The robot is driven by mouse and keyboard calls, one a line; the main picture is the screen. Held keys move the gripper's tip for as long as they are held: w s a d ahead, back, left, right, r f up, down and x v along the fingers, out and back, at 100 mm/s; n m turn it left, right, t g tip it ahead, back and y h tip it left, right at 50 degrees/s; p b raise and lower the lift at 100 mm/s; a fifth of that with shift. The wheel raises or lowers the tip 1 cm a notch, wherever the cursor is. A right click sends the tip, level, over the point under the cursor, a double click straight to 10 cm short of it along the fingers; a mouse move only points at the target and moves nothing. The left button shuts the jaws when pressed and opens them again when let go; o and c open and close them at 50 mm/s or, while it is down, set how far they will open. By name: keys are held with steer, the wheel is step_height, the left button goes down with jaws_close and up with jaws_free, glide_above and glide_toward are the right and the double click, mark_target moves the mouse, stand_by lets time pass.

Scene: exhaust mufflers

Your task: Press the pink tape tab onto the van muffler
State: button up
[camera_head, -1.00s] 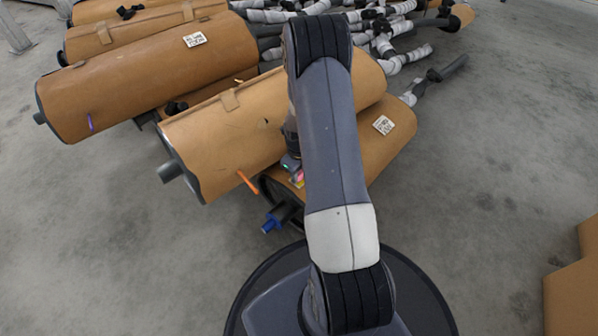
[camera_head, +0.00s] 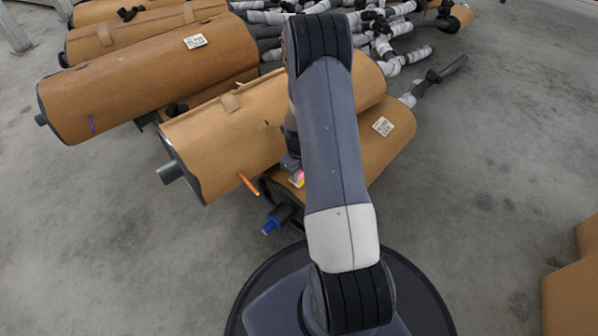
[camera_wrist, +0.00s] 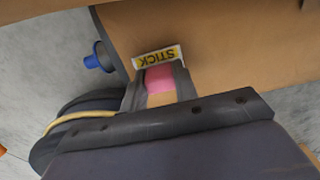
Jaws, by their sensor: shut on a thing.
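The pink tape tab (camera_wrist: 158,77) sits between the fingertips of my gripper (camera_wrist: 159,84) in the wrist view, and the jaws are shut on it. I cannot tell whether the tab touches the wrap. This muffler, with a blue-capped pipe (camera_wrist: 98,58), appears to be the front right one (camera_head: 388,150) in the head view, with a white code label (camera_head: 383,127). I cannot confirm it is the van muffler. In the head view my arm hides most of the gripper.
A muffler with an orange strip (camera_head: 249,184) lies against it on the left. Another with a purple strip (camera_head: 91,124) lies farther left. Wrapped pipes (camera_head: 395,50) crowd the back. A brown box (camera_head: 572,290) stands at lower right. Grey floor is clear at right.

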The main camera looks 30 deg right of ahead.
steer(key=shift+r+p, duration=1.85)
steer(key=shift+r, duration=1)
steer(key=shift+r, duration=0.1)
